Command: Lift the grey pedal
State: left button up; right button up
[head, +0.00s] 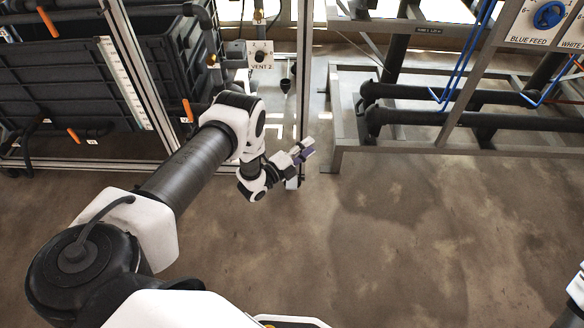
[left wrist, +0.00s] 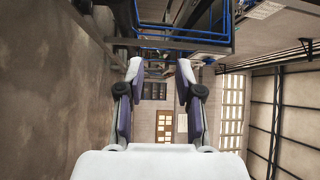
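I cannot make out a grey pedal for certain in either view. My left gripper (head: 304,151) reaches out beside the upright metal post in the head view, above the floor. In the left wrist view the left gripper (left wrist: 159,72) has its two fingers apart, with nothing between them. A small pale piece shows just below the gripper in the head view, but I cannot tell whether it is part of my arm. My right gripper is not in view; only a bit of white at the right edge shows.
A VENT 2 panel (head: 260,55) with a black knob is behind the left arm. Black crates (head: 70,85) stand in a metal frame at left. Thick dark pipes (head: 450,117) run low at right. A BLUE FEED knob (head: 549,14) is at upper right. The brown floor (head: 400,240) is clear.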

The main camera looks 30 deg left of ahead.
pick_arm(q)
jog(key=s+a+f+b, duration=0.15)
jog(key=f+b, duration=0.25)
jog(key=f, duration=0.4)
jog(key=s+a+f+b, duration=0.1)
jog(key=a+f+b, duration=0.25)
jog(key=f, duration=0.45)
jog(key=b, duration=0.6)
send_near(292, 185)
jog(key=w, duration=0.2)
jog(key=shift+g+y, duration=0.4)
jog(key=b+x, duration=0.1)
jog(key=x, duration=0.1)
jog(key=b+x, duration=0.1)
jog(key=x, duration=0.2)
jog(key=d+b+x, duration=0.1)
jog(key=x, duration=0.1)
jog(key=shift+w+r, duration=0.1)
jog(key=shift+w, duration=0.2)
jog(key=shift+r, duration=0.1)
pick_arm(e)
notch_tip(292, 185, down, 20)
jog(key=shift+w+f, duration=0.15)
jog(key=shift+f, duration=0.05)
pick_arm(q)
grip_shut()
